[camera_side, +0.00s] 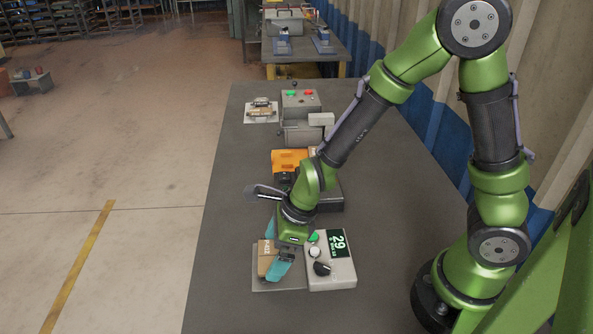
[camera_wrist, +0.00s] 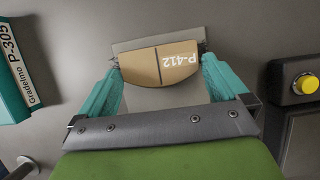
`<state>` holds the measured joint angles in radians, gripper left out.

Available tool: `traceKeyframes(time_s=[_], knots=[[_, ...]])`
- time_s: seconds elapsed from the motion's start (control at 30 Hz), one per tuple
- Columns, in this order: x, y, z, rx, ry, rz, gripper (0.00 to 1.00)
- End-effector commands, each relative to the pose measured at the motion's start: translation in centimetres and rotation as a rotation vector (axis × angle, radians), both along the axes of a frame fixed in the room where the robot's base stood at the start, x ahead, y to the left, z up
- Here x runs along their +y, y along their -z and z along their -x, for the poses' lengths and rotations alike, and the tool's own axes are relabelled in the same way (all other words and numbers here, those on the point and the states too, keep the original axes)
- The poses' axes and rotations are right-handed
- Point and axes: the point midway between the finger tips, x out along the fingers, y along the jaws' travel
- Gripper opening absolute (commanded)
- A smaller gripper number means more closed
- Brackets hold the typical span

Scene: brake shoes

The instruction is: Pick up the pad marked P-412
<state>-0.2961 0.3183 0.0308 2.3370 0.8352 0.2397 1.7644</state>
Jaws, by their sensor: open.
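The pad marked P-412 (camera_wrist: 160,63) is tan with a dark line across its middle; its lettering appears upside down in the wrist view. It lies on a light grey plate (camera_wrist: 150,97). In the side view the pad (camera_side: 265,258) is partly hidden by my gripper (camera_side: 279,263), which is low over the plate (camera_side: 283,285). In the wrist view my gripper (camera_wrist: 161,80) is open, with one teal finger at each end of the pad. I cannot tell whether the fingers touch it.
A grey box with a lit display (camera_side: 338,244), a black knob and buttons stands right of the plate. An orange item (camera_side: 289,160) and a grey machine (camera_side: 300,103) are farther back. A teal-edged item labelled P-305 (camera_wrist: 15,70) and a yellow button (camera_wrist: 305,84) flank the wrist view.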

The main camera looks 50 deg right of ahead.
Motion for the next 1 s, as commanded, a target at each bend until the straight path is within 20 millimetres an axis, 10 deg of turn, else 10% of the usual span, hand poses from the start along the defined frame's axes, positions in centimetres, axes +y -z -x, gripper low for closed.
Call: traceKeyframes(time_s=[0.27, 0.63, 1.0], knots=[[0.07, 0.17, -0.07, -0.001, -0.001, 0.000, 1.00], [0.08, 0.11, -0.09, -0.002, -0.001, -0.001, 0.46], [0.16, -0.55, -0.14, -0.005, -0.004, -0.001, 0.45]])
